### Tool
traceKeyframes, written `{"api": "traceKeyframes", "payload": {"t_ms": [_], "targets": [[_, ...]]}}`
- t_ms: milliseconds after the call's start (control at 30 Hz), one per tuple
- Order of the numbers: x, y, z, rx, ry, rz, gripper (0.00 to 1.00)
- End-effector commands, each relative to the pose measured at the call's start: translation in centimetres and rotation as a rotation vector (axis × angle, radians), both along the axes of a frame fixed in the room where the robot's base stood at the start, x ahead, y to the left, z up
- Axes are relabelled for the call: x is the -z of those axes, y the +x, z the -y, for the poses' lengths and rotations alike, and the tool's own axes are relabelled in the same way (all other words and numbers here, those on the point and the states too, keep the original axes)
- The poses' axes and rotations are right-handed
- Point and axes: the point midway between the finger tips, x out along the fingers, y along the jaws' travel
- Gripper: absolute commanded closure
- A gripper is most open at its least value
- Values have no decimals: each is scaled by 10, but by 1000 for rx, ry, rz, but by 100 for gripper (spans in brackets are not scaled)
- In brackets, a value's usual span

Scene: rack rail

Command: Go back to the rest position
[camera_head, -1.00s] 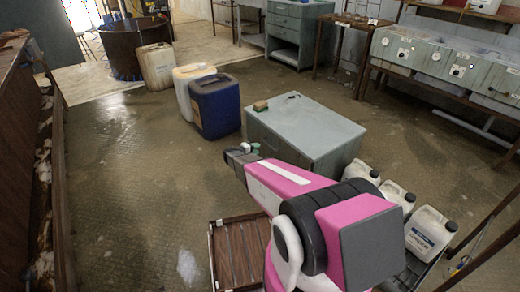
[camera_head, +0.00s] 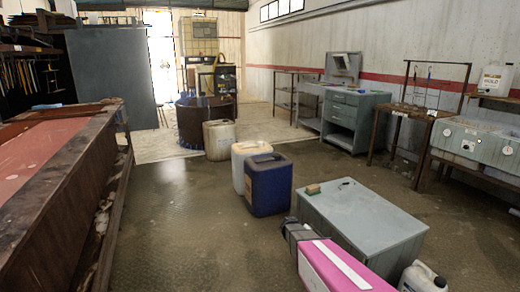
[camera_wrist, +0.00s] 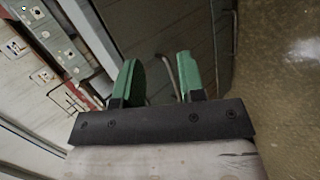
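My gripper (camera_wrist: 157,82) shows in the wrist view with its two green fingers apart and nothing between them. In the head view my pink arm (camera_head: 335,266) shows at the bottom right, in front of the grey cabinet. The gripper end there is dark and small, at the left tip of the arm, over the floor beside the cabinet. The fingertips cannot be made out in the head view.
A grey cabinet (camera_head: 365,222) with small items on top stands close to my arm. A blue canister (camera_head: 268,186) and pale canisters (camera_head: 219,140) stand behind it. A long wooden bench (camera_head: 75,195) runs along the left. The floor between bench and canisters is clear.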

Motion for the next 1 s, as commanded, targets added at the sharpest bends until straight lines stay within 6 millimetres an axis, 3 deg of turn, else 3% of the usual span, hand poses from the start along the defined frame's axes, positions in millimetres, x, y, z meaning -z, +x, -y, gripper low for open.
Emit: {"api": "traceKeyframes", "payload": {"t_ms": [33,100,400,600,1000], "targets": [[-17,-31,-1,27,77,-12,63],[-31,-58,-6,61,190,-28,63],[-92,-158,-50,129,663,-54,63],[-116,-186,-72,132,843,-45,63],[-120,-189,-76,131,874,-43,63]]}}
